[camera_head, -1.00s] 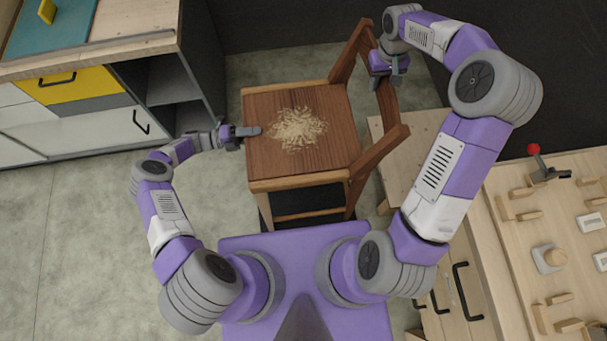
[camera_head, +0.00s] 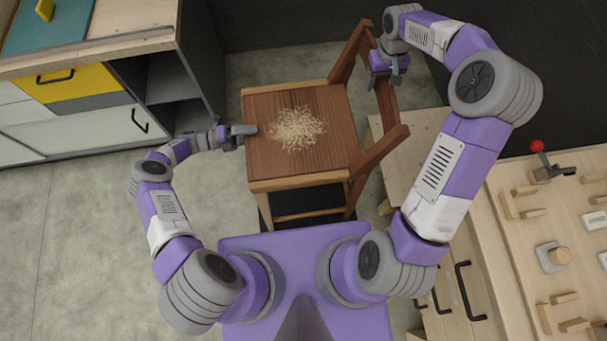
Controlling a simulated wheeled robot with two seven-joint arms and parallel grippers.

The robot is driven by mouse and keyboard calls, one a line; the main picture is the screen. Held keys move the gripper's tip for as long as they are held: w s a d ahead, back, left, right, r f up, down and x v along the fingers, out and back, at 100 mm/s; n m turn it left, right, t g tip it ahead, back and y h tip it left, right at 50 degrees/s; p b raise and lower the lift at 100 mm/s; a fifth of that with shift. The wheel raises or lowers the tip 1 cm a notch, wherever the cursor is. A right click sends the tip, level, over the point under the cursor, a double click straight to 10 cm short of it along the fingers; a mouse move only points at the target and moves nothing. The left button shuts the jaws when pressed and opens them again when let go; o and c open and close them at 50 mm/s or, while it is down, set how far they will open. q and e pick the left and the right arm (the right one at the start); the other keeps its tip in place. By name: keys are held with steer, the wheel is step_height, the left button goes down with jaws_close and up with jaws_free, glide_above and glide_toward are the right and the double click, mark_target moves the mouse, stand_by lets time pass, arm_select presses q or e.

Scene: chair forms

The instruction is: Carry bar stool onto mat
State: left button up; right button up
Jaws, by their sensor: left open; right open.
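The bar stool (camera_head: 335,165) is a brown wooden seat with a slatted backrest on its right side, upright in front of me. A pale, straw-like patch (camera_head: 297,128) lies on the seat. My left gripper (camera_head: 250,130) is open at the seat's left edge; I cannot tell whether it touches. My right gripper (camera_head: 393,78) is open at the backrest's top rail, near its far end; contact is unclear. A dark area shows between the stool's legs; I cannot tell whether it is the mat or shadow. No mat is plainly visible.
A cabinet (camera_head: 90,135) with a yellow drawer stands at the left. A wooden bench (camera_head: 405,135) is close behind the backrest. A workbench (camera_head: 520,240) with blocks and a red-knobbed lever (camera_head: 537,147) is at the right. Grey floor (camera_head: 80,230) is free at front left.

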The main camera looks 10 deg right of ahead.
arm_select(q)
steer(key=a, duration=1.1)
arm_select(e)
step_height(320, 180, up, 12)
stand_by(0.7)
